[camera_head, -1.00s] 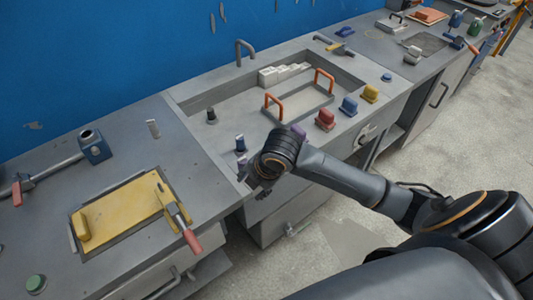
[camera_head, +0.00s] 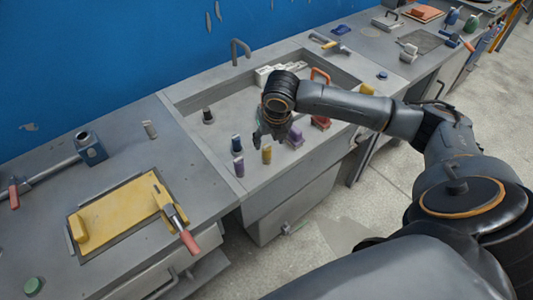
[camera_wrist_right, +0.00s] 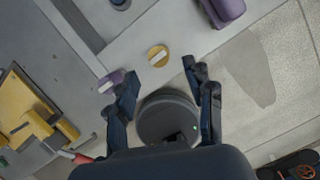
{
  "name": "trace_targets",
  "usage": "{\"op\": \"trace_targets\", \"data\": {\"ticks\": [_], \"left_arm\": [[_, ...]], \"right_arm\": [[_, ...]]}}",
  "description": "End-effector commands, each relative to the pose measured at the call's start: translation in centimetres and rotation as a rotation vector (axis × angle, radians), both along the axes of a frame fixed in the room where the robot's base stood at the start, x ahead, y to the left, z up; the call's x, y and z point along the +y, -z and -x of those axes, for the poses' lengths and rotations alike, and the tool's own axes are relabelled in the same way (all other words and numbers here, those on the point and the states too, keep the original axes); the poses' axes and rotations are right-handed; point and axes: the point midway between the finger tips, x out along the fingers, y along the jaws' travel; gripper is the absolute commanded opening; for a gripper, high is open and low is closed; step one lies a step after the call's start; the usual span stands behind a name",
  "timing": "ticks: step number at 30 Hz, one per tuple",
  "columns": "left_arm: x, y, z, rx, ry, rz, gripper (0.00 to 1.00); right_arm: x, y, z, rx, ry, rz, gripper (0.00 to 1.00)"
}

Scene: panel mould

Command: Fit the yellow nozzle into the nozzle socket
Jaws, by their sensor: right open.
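The yellow nozzle (camera_head: 267,154), a short upright yellow cylinder, stands on the front ledge of the sink basin. In the right wrist view its yellow round top (camera_wrist_right: 158,55) with a pale strip shows just beyond the fingers. My right gripper (camera_head: 262,138) is above and close beside it in the head view, open and empty. In the wrist view its two dark fingers (camera_wrist_right: 160,72) are spread apart. I cannot tell for sure which part is the nozzle socket; a blue block with a round opening (camera_head: 90,148) stands on the left counter. My left gripper is not in view.
Purple (camera_head: 239,167) and dark blue (camera_head: 237,144) cylinders stand left of the nozzle. A purple block (camera_head: 294,137) and a red block (camera_head: 321,121) lie to its right. A yellow panel (camera_head: 115,215) lies on the left counter. Counter between panel and basin is mostly clear.

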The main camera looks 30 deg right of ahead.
Motion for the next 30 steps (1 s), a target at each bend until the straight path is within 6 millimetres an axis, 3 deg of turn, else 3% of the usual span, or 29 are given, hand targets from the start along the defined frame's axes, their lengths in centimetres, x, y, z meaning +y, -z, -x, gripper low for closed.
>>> {"op": "trace_targets", "data": {"ticks": [8,18,26,30], "left_arm": [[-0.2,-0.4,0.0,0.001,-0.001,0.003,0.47],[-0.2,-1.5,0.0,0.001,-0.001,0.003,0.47],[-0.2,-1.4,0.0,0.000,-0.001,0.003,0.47],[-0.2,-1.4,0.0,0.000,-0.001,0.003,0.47]], "right_arm": [[-0.1,2.2,-0.7,0.000,0.001,0.000,0.53],[-0.5,6.4,-2.1,0.000,0.001,0.000,0.53],[-0.5,6.7,-2.2,-0.002,0.000,0.001,0.53],[-0.5,6.7,-2.2,-0.002,0.000,0.001,0.24]]}}
